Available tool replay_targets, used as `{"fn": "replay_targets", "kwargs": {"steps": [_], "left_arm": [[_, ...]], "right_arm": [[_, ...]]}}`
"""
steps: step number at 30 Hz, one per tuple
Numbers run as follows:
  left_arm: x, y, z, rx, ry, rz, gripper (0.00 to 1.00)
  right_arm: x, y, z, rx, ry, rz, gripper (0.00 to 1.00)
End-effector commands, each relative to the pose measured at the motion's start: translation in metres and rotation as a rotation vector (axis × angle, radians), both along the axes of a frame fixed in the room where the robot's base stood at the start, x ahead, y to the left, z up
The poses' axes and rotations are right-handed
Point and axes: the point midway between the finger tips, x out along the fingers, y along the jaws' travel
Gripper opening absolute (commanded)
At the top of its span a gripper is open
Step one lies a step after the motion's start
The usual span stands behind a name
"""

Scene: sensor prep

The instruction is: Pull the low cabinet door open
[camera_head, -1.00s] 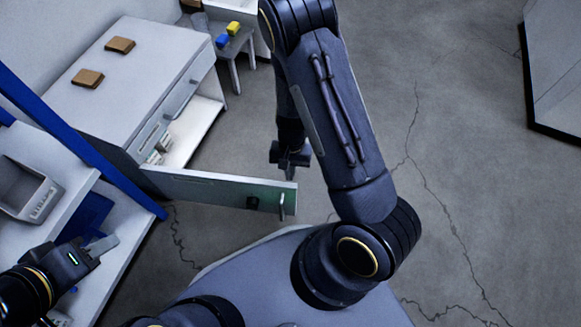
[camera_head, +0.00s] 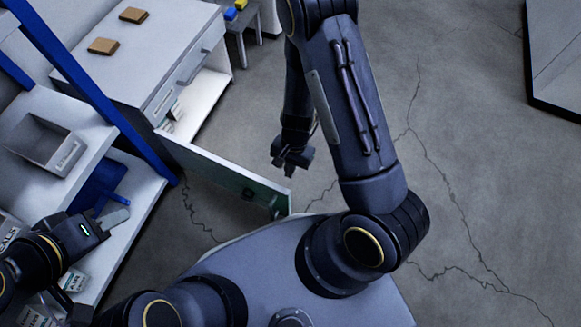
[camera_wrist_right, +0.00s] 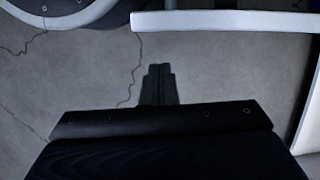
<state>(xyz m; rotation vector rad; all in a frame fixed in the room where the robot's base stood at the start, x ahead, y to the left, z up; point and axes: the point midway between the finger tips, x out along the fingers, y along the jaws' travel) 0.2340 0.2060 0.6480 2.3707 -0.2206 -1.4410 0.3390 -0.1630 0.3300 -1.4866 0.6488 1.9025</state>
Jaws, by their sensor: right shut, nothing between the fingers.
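The low cabinet (camera_head: 130,60) stands at upper left in the head view. Its low door (camera_head: 215,172) stands swung well out from the front, with the open compartment (camera_head: 200,100) showing behind it. The door handle (camera_head: 277,208) is near the free end. My right gripper (camera_head: 288,170) is on the inner side of the door, close to its free end; contact is unclear. In the right wrist view its fingers (camera_wrist_right: 158,84) are together and empty, and a pale bar, likely the door's edge (camera_wrist_right: 230,20), lies ahead. My left gripper (camera_head: 118,217) is at lower left; its jaw opening is unclear.
A shelf rack with blue posts (camera_head: 95,85) and a grey bin (camera_head: 45,145) stands at left, near my left arm. Two brown blocks (camera_head: 103,46) lie on the cabinet. A small table (camera_head: 245,20) is behind. The floor at right (camera_head: 470,150) is clear.

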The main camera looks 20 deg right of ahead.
Motion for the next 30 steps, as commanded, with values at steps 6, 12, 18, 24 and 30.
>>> {"fn": "replay_targets", "kwargs": {"steps": [6,12,18,24,30], "left_arm": [[0.000,0.000,0.000,0.000,0.000,0.000,0.36],[0.000,0.000,0.014,0.000,0.000,0.000,0.36],[0.000,0.000,0.032,0.000,0.000,0.000,0.36],[0.000,0.000,0.040,0.000,0.000,0.000,0.36],[0.000,0.000,0.040,0.000,0.000,0.000,0.36]], "right_arm": [[0.000,0.000,0.001,0.000,0.000,0.001,0.00],[0.004,-0.003,0.022,0.000,-0.003,0.001,0.00],[0.009,-0.009,0.057,0.001,-0.002,0.001,0.00],[0.013,-0.013,0.074,0.001,-0.001,0.001,0.00],[0.013,-0.014,0.076,0.000,0.000,0.000,0.00]]}}
